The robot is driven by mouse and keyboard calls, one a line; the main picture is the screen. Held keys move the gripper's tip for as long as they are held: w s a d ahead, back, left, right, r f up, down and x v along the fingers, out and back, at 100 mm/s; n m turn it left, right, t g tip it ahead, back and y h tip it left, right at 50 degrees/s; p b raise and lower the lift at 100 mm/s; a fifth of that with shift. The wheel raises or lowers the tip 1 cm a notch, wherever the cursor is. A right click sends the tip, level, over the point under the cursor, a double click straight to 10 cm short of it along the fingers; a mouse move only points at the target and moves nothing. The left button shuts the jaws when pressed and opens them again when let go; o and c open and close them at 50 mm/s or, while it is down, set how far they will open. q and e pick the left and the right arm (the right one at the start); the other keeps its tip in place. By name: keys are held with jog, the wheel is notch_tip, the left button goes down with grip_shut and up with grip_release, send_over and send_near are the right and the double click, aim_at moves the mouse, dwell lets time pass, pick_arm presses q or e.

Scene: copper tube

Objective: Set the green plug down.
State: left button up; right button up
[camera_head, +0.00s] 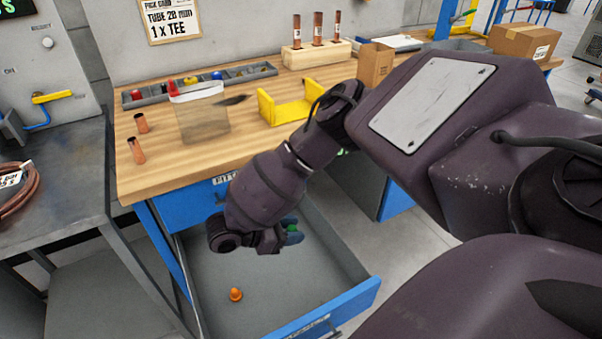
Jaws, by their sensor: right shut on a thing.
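My right gripper (290,238) hangs over the open drawer (260,293) of the workbench. It is shut on the green plug (291,228), of which only a small green patch shows between the fingers. The rest of the plug is hidden by the fingers and wrist. I cannot tell exactly how high the plug is above the drawer floor. An orange plug (236,294) lies on the grey drawer floor, in front of the gripper and to its left. My left gripper is not in view.
The drawer floor around the orange plug is clear. On the wooden bench top (165,180) are two copper tubes (137,150), a clear bag (203,118), a yellow cradle (290,112), a divided tray (240,74) and a wooden block with upright tubes (316,54).

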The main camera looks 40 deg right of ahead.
aim_at(292, 228)
notch_tip(292, 228, up, 4)
jog(key=shift+r+p, duration=0.15)
jog(key=shift+p, duration=0.5)
